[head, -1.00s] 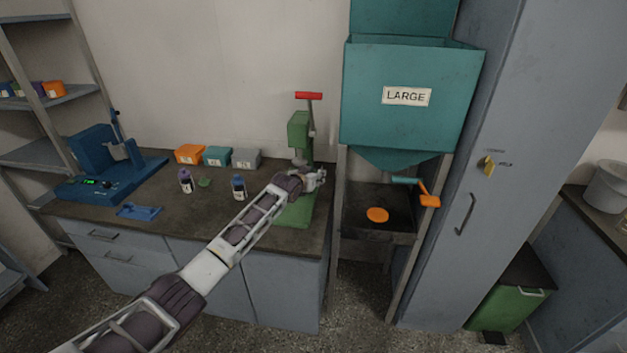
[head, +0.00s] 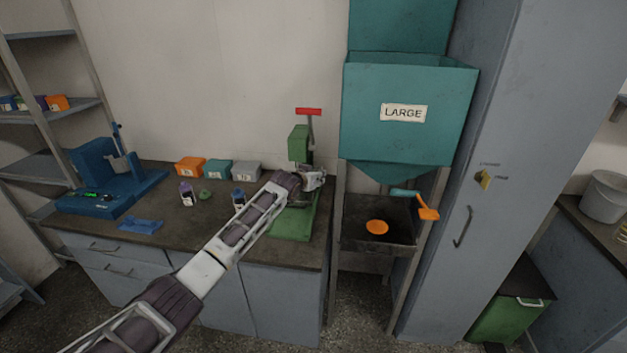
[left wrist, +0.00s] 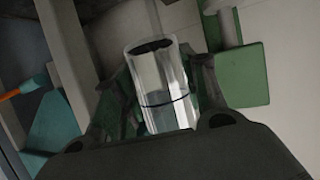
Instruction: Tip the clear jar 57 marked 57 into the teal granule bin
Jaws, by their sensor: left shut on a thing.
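The teal granule bin (head: 410,90), labelled LARGE, stands on a metal frame right of the bench, with its top open. My left gripper (head: 316,179) is in front of the green press, left of the bin and below its rim. In the left wrist view it is shut on a clear jar (left wrist: 160,85) with a dark band around it and a dark top end. The jar's number does not show, and its contents are not clear. In the head view the jar is too small to make out well. My right gripper is not in view.
The green press (head: 300,145) with a red handle stands close behind my left gripper. An orange-handled lever (head: 428,213) sticks out under the bin. A blue device (head: 105,180), small boxes and bottles occupy the bench's left part. A grey cabinet (head: 490,150) stands right of the bin.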

